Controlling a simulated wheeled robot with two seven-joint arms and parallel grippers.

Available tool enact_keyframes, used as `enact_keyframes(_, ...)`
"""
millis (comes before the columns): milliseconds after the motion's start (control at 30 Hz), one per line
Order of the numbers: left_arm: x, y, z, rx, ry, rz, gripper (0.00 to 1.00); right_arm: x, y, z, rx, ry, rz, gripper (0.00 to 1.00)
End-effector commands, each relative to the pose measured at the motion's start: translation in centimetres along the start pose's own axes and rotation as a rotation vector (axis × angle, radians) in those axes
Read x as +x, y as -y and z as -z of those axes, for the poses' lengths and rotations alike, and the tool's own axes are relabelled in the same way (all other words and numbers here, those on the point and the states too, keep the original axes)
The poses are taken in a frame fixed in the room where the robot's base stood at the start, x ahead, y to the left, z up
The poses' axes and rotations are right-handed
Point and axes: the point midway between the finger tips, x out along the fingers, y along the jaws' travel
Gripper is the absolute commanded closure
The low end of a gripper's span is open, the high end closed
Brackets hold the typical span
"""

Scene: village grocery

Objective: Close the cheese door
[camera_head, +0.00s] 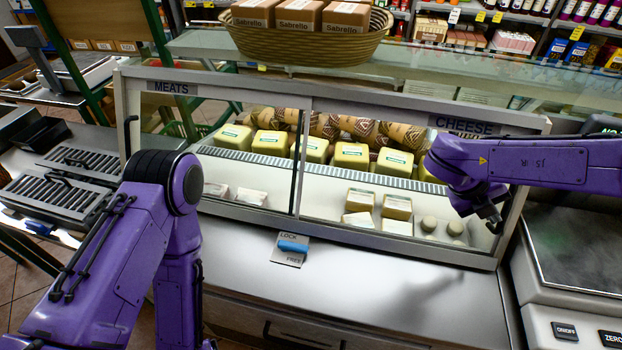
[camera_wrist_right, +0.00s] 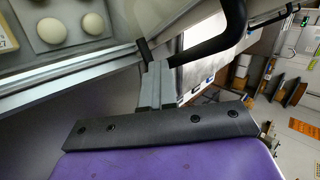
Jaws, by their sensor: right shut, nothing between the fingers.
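The glass-fronted case has a CHEESE label (camera_head: 465,127) above its right half and a MEATS label above its left half. A slanted metal upright (camera_head: 300,160) divides the halves. I cannot tell how far the cheese door is open. My right gripper (camera_head: 493,218) is at the right end of the case front, low down. In the right wrist view its fingers (camera_wrist_right: 156,85) are shut and empty, close to a curved black handle (camera_wrist_right: 236,25). I cannot tell whether they touch it. My left arm is at the left; its gripper is out of view.
A blue LOCK/FREE lever (camera_head: 293,247) sits on the clear metal counter (camera_head: 370,285). Yellow cheese blocks and small packs stand inside the case. A scale (camera_head: 572,265) is at right, and a basket (camera_head: 300,40) of boxes stands on top.

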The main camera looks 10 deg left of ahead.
Motion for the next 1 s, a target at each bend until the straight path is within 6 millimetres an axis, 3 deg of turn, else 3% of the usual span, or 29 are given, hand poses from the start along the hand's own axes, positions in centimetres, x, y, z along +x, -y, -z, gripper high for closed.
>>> enact_keyframes(133,-0.2,0.0,0.1,0.000,0.000,0.000,0.17,-0.4,-0.1,0.0,0.008,-0.005,0.007,1.00)
enact_keyframes(267,-0.6,0.1,0.3,0.000,0.000,0.000,0.17,-2.4,-1.6,0.0,0.006,-0.005,0.008,1.00)
enact_keyframes(333,-0.3,0.0,0.1,0.000,0.000,0.000,0.17,-3.9,-2.6,0.0,0.010,-0.005,0.008,1.00)
enact_keyframes(500,0.9,-0.1,-0.4,0.000,0.000,0.000,0.17,-8.7,-2.6,-0.1,0.011,-0.003,0.007,1.00)
enact_keyframes(700,1.3,-0.1,-0.5,0.000,0.000,0.000,0.17,-12.2,-2.5,-0.1,0.010,-0.006,0.006,1.00)
enact_keyframes(1000,1.3,-0.1,-0.5,0.000,0.000,0.000,0.17,-13.0,-2.4,0.0,0.008,-0.009,0.004,1.00)
